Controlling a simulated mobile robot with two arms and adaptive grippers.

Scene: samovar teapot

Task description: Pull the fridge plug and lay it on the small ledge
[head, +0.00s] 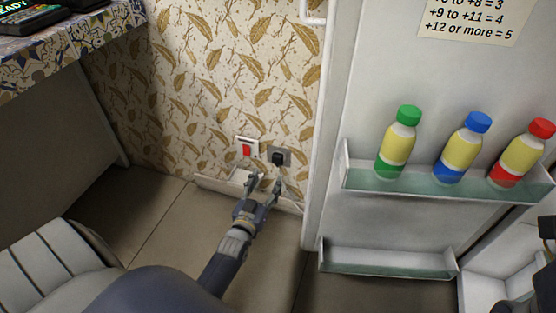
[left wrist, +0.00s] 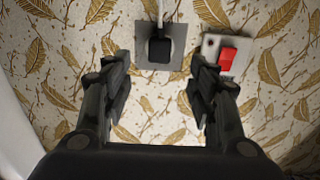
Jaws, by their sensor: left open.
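The black fridge plug (head: 278,158) sits in a grey socket plate (head: 287,152) low on the patterned wall. In the left wrist view the plug (left wrist: 160,50) is seated in its plate (left wrist: 177,62), with a pale cord on it. My left gripper (head: 265,184) is open and empty, just in front of and below the plug. In the left wrist view its fingers (left wrist: 158,78) are spread, with the plug beyond the gap and apart from both. A small white ledge (head: 212,183) runs along the wall's foot, partly hidden by my gripper.
A red switch (head: 246,150) is beside the socket. The open fridge door (head: 370,90) stands to the right, its shelf (head: 400,186) holding green, blue and red-capped bottles. A tiled counter (head: 60,50) is at upper left. Dark parts at the right edge are unclear.

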